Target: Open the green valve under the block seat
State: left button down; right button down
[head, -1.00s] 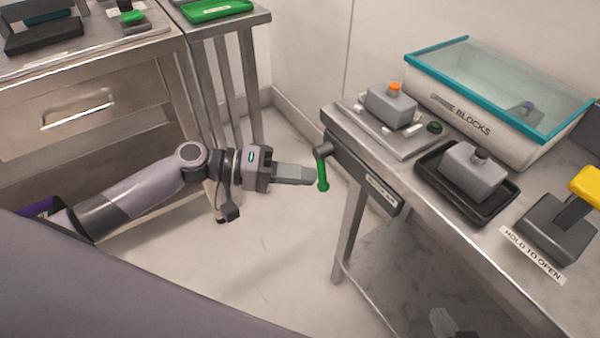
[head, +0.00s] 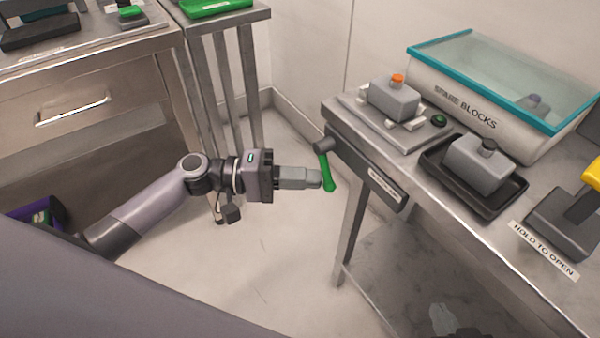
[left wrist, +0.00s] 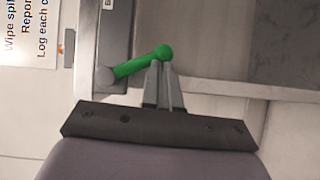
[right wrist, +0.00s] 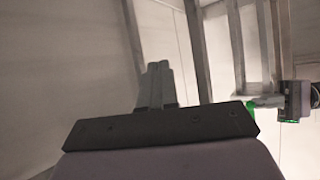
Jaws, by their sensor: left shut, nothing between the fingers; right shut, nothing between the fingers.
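The green valve handle (head: 328,172) hangs from a dark pivot at the corner of the right-hand table, below the metal block seat plate (head: 408,140). Its lower end leans slightly right. My left gripper (head: 318,178) is shut and empty, its fingertips at the handle's lower end, seemingly touching it. In the left wrist view the shut fingers (left wrist: 160,68) meet the free end of the green handle (left wrist: 135,65). My right gripper (right wrist: 156,70) is shut and empty in its wrist view, with a bit of green (right wrist: 250,106) beyond it to the right.
A grey block with an orange top (head: 394,100) sits on the seat plate. Another grey block (head: 480,165) lies in a black tray (head: 440,175). A teal-rimmed spare blocks bin (head: 475,118) stands behind. The floor (head: 280,240) below my left gripper is clear.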

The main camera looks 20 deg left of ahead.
aim_at(324, 188)
pick_arm(q)
jog(key=d+n+h, duration=0.1)
jog(key=s+n+t+h+b, duration=0.1)
jog(key=n, duration=0.1)
jog(key=shift+s+d, duration=0.15)
jog(key=shift+d, duration=0.2)
jog(key=shift+s+d+r+n+t+h+b, duration=0.25)
jog(key=shift+d+r+n+t, duration=0.2)
jog(key=shift+n+t, duration=0.95)
jog(key=shift+s+d+r+n+t+h, duration=0.15)
jog(key=shift+s+d+r+n+t, duration=0.35)
jog(key=shift+n, duration=1.55)
jog(key=shift+s+d+r+n+t+h+b, duration=0.2)
jog(key=shift+r+n+t, duration=0.35)
jog(key=shift+n+t, duration=0.95)
jog(key=shift+d+n+g, duration=0.1)
jog(key=shift+n+g, duration=0.2)
jog(key=shift+n, duration=0.05)
pick_arm(e)
jog(key=shift+w+a+r+y, duration=0.1)
jog(key=shift+w+a+y, duration=0.1)
jog(key=shift+a, duration=0.25)
jog(key=shift+w+a+r+y, duration=0.1)
jog(key=shift+w+a+y, duration=0.1)
jog(key=shift+a, duration=0.25)
jog(key=shift+s+f, duration=0.2)
jog(key=shift+f, duration=0.1)
